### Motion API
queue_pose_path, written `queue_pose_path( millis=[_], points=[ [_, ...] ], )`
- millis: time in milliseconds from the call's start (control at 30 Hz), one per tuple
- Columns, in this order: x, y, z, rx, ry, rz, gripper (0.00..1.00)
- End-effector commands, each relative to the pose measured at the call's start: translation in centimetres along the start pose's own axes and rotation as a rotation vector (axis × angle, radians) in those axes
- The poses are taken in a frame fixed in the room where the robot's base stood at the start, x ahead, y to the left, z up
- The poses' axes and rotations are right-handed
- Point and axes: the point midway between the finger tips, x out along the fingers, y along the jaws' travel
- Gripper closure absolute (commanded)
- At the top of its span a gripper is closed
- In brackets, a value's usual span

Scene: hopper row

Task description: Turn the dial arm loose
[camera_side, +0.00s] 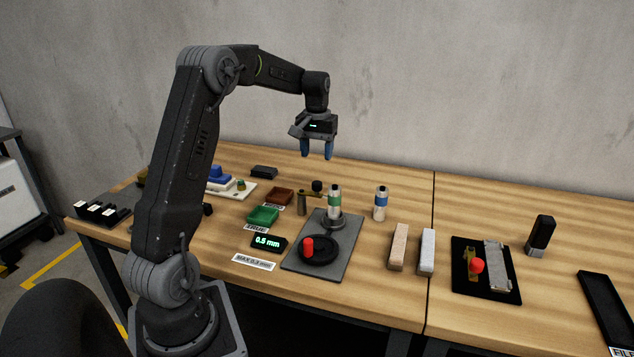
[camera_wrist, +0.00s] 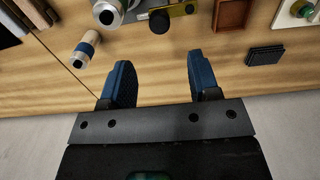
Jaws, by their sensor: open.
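The dial arm (camera_side: 309,193) is a short brass-coloured bar with a black knob (camera_side: 317,186) at its end, on an upright post (camera_side: 302,205). In the wrist view the bar (camera_wrist: 181,9) and black knob (camera_wrist: 159,22) show at the top edge. The bar's free end lies close to a green-banded cylinder (camera_side: 334,203) on a grey plate (camera_side: 332,268); I cannot tell whether they touch. My gripper (camera_side: 317,153) is open and empty, fingers pointing down, high above the arm. Its blue fingers also show apart in the wrist view (camera_wrist: 161,75).
A blue-banded cylinder (camera_side: 381,204) stands right of the plate. A red handle (camera_side: 308,246) rises from a black disc on the plate. A display (camera_side: 268,241) reads 0.5 mm, above a MAX 0.3 mm label (camera_side: 255,262). Green (camera_side: 262,216) and brown (camera_side: 279,195) trays lie left.

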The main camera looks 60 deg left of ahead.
Motion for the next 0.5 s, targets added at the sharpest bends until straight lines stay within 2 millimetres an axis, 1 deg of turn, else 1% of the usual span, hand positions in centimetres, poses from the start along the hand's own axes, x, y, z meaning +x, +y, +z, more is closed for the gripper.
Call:
queue_pose_path(
  millis=[33,200,333,500],
  points=[
    [1.2,0.0,0.1,0.001,-0.006,-0.001,0.44],
    [4.8,0.0,0.1,0.001,-0.006,0.0,0.44],
    [7.0,0.0,0.1,0.001,-0.004,0.0,0.44],
    [8.8,0.1,0.1,0.001,-0.001,0.0,0.44]
  ],
)
